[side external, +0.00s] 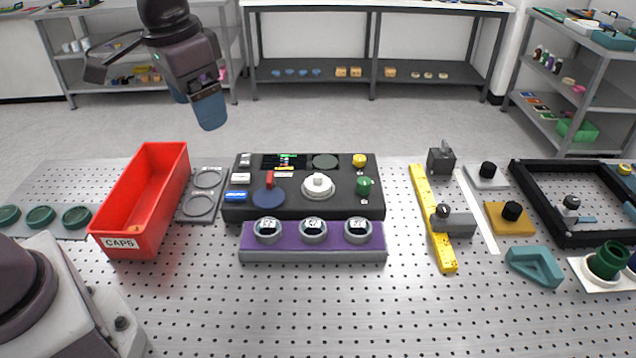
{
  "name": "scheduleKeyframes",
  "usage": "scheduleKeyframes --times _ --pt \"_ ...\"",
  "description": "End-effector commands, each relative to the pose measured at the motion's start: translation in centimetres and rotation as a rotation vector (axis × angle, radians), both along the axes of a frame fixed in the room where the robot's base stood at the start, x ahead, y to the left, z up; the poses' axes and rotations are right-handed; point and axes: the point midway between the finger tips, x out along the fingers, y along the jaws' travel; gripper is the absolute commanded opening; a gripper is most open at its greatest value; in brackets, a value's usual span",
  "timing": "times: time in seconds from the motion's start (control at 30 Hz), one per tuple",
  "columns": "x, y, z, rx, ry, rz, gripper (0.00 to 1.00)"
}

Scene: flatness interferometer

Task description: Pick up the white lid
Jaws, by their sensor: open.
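The white lid (318,188) is a round disc with a small knob on top. It sits on the black instrument panel (345,206) near the middle of the table. My gripper (209,112) hangs in the air at the upper left, beyond and above the panel's left end. It is well apart from the lid, and I see nothing held in it. Its fingers are small and partly blurred together from this side.
A red bin marked CAPS (125,243) stands left of the panel. A red-handled lever (270,182) and a green knob (364,185) flank the lid. A purple block with dials (290,246) lies in front.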

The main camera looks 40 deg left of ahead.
Motion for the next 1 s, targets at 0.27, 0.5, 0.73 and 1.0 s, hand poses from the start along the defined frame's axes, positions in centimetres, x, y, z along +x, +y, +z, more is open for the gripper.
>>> scheduleKeyframes --times 0.27,0.5,0.73,1.0 --pt "10.2 -0.5 -6.5 0.010 0.145 -0.218 0.87" --pt "17.4 -0.8 -13.2 0.008 0.198 -0.468 0.87" --pt "21.8 -0.7 -12.0 0.042 0.128 -0.695 0.87" --pt "21.4 -0.7 -14.8 0.043 0.147 -0.768 0.87"
